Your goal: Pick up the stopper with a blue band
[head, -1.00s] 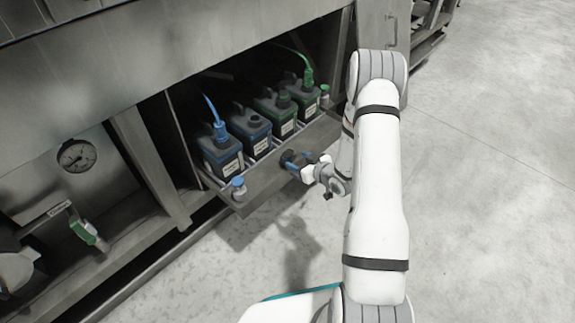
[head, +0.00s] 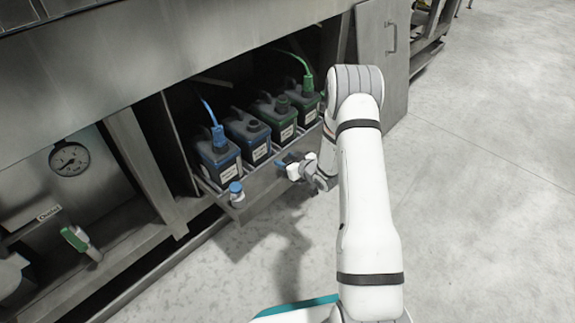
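The stopper with a blue band (head: 236,190) is a small pale piece with blue at its top. It stands at the near left corner of the pull-out tray (head: 262,186), in front of the containers. My gripper (head: 281,164) is to the right of it, by the tray's front edge, clearly apart from the stopper. The fingers are dark with a bit of blue, small and seen at an angle, so I cannot tell whether they are open or hold anything.
Two blue-labelled containers (head: 217,160) and two green-labelled containers (head: 280,119) stand in a row on the tray. A blue hose (head: 209,110) and a green hose (head: 299,61) rise from the end ones. A cabinet door (head: 383,65) stands at right. The floor in front is clear.

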